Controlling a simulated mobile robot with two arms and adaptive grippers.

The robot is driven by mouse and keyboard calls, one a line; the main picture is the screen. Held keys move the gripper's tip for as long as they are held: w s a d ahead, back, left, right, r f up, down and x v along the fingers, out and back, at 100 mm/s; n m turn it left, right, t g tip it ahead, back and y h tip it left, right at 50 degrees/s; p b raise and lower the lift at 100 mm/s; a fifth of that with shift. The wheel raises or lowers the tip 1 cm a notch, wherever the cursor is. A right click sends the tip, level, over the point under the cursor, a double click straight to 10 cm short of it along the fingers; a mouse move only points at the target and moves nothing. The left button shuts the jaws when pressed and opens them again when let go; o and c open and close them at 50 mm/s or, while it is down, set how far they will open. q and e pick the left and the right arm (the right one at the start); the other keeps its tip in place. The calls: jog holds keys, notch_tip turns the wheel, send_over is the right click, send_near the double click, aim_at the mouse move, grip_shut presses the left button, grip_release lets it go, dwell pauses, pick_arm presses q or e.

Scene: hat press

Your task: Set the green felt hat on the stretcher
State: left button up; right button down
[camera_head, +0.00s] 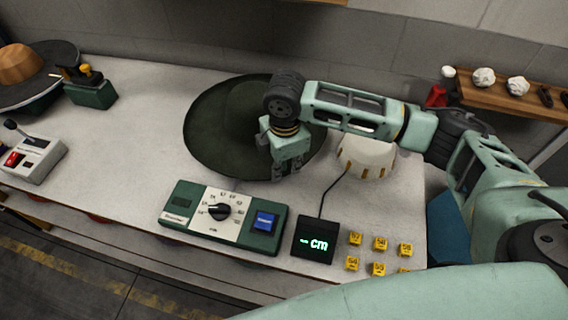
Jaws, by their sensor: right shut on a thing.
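The green felt hat (207,135) is a dark green, wide-brimmed shape in the middle of the table, tilted toward me in the head view. My right gripper (286,172) reaches over it from the right and is shut on the hat near the right part of its brim. The wrist and gripper hide part of the crown and brim. A pale, rounded block with yellow marks, which looks like the stretcher (368,158), stands just right of the hat, partly behind my right arm. My left gripper is not in view.
A green control box (180,204) with a dial and blue button stands in front of the hat. A black display (315,240) reads "-- cm", beside several yellow numbered blocks (379,244). A lever box (35,160) and a brown-topped hat form (25,65) are at left.

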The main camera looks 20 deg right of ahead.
jog(key=c, duration=1.8)
grip_release()
jog(key=r, duration=1.2)
jog(key=shift+s, duration=0.3)
